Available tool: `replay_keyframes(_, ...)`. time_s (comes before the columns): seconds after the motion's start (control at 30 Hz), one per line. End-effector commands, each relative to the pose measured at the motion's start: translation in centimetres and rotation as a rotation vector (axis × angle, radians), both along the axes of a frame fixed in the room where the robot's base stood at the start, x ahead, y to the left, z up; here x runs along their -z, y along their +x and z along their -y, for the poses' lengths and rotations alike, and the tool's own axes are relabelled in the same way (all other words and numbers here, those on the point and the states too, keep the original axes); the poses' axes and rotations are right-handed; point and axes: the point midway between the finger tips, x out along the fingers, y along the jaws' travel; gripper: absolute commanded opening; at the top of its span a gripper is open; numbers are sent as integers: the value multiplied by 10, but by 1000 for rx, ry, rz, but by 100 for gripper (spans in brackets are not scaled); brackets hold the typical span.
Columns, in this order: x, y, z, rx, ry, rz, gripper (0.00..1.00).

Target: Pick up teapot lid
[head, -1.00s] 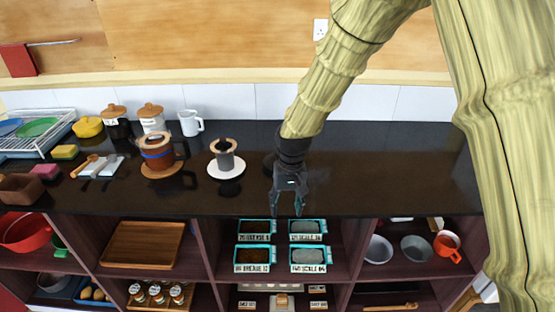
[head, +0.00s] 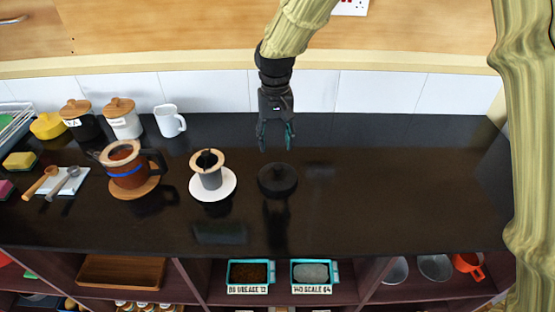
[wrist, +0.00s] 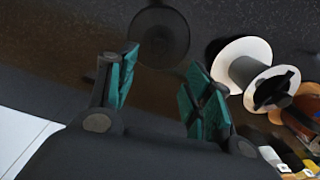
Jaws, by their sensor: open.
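The teapot lid (head: 277,180), a dark round disc with a knob in the middle, lies on the black counter. In the wrist view the lid (wrist: 160,35) is at the top, beyond the fingertips. My gripper (head: 276,146) points down with its teal-padded fingers apart, above the counter and just behind the lid in the head view. It is empty and touches nothing. In the wrist view my gripper (wrist: 163,60) shows both fingers spread. The teapot (head: 126,176), reddish-brown with a wooden rim, stands on a wooden coaster at the left.
A grey cup with a wooden-rimmed dripper (head: 210,172) stands on a white saucer (head: 224,188) left of the lid. A white mug (head: 169,121) and lidded canisters (head: 123,121) stand at the back left. The counter right of the lid is clear.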

Motion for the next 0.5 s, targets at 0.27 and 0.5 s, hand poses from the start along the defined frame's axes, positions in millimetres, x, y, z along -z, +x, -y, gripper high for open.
replay_keyframes(0.27,23,-12,-3,-7,-3,7,51)
replay_keyframes(0.5,53,1,-3,-6,-2,-3,51)
